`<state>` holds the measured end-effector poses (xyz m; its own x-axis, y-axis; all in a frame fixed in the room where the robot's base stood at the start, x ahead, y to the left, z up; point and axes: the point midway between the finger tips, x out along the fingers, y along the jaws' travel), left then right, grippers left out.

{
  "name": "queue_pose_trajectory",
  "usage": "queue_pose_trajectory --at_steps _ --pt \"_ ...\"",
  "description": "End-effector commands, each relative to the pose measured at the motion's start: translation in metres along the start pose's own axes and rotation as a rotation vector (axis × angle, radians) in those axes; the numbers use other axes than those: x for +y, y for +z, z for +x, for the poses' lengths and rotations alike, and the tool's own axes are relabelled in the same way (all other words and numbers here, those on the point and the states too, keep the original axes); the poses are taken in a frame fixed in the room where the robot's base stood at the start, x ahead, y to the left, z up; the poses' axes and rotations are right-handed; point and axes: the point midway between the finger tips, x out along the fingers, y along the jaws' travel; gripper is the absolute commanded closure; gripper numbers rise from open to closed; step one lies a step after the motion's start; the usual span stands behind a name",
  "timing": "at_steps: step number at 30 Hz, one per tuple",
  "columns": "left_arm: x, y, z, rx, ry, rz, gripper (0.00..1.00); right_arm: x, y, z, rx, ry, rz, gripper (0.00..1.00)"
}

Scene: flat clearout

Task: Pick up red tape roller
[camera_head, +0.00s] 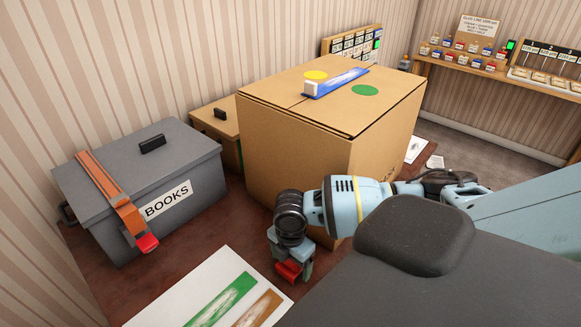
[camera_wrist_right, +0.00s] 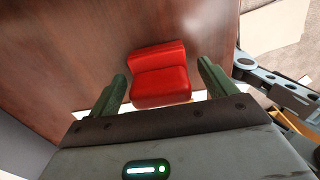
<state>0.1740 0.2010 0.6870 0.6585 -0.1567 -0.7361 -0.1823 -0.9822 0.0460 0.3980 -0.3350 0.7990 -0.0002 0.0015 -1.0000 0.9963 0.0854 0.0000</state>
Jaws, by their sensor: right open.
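The red tape roller (camera_wrist_right: 160,75) lies on the dark reddish-brown surface in the right wrist view, between the two dark green fingers of my right gripper (camera_wrist_right: 163,84). The fingers are apart, with a visible gap on each side of the roller. In the head view the right gripper (camera_head: 291,262) points down near the front edge of the brown box, and the red roller (camera_head: 289,269) shows partly between its fingers. The gripper hides part of it. My left gripper does not show.
A large cardboard box (camera_head: 290,150) stands just behind my right gripper. A grey BOOKS box (camera_head: 90,205) with an orange strap (camera_head: 105,185) stands at left. A white sheet (camera_head: 170,302) with green and brown patches lies in front. Shelves (camera_head: 500,84) hold small items at back right.

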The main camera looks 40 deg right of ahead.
Motion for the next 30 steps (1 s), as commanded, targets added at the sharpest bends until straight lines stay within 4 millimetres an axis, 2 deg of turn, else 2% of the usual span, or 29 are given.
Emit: queue_pose_trajectory --at_steps 3,11,22,30 --pt "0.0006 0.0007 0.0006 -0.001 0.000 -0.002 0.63 -0.0007 0.0002 0.0098 -0.001 -0.002 0.000 0.16" --pt "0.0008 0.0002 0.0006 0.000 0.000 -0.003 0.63 -0.0002 0.0003 0.0107 -0.001 0.000 0.000 0.16" --pt "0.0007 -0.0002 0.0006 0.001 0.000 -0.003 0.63 -0.0002 0.0002 0.0105 -0.001 0.000 0.000 0.65" --pt "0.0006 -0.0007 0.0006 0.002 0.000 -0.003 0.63 0.0002 0.0003 0.0082 -0.001 0.001 0.000 0.67"
